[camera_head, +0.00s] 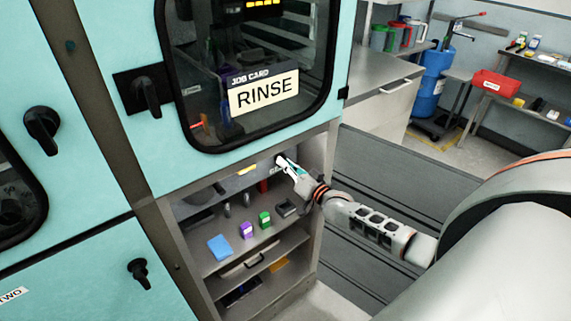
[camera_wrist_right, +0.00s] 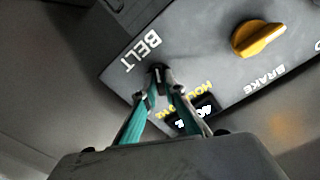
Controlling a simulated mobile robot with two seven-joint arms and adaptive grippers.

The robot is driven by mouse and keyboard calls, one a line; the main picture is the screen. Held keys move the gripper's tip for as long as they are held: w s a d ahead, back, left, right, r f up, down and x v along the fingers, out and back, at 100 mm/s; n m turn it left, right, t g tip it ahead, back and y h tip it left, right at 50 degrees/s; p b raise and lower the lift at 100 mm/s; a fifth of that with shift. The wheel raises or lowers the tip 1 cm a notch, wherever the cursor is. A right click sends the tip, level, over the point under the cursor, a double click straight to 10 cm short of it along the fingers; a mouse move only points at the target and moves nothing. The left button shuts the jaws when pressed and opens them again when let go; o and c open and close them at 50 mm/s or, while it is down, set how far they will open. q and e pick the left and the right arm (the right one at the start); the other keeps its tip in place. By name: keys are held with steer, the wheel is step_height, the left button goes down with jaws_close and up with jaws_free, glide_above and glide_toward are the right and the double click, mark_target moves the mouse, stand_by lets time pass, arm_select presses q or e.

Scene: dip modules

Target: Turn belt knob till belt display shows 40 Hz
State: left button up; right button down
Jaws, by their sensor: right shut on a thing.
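My right gripper (camera_head: 283,161) reaches into the open bay under the rinse window. In the right wrist view its teal fingers (camera_wrist_right: 160,82) are shut on the small dark belt knob (camera_wrist_right: 158,73), just below the white word BELT. The fingers hide much of the knob. The small black belt display (camera_wrist_right: 192,115) is beside the right finger; its white digits are partly covered and I cannot read them. Yellow lettering beside it is also partly hidden. My left gripper is in neither view.
A yellow brake knob (camera_wrist_right: 258,39) sits on the same panel to the right. The bay's side wall (camera_head: 318,190) is close to my right arm.

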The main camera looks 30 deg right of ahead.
steer(key=c, duration=2.1)
jaws_free()
steer(key=shift+c, duration=0.2)
steer(key=shift+s, duration=0.1)
steer(key=s, duration=1.1)
steer(key=shift+s+d, duration=0.4)
steer(key=shift+d, duration=0.05)
steer(key=s+a+f+n+g, duration=0.3)
steer(key=s+a+f, duration=0.5)
steer(key=s+a, duration=0.3)
steer(key=s+a+f+n+g, duration=0.4)
steer(key=s+a+f, duration=0.5)
steer(key=s, duration=0.3)
steer(key=shift+a+f+n+g, duration=0.25)
steer(key=shift+a+n+g, duration=0.05)
steer(key=shift+a+n, duration=0.6)
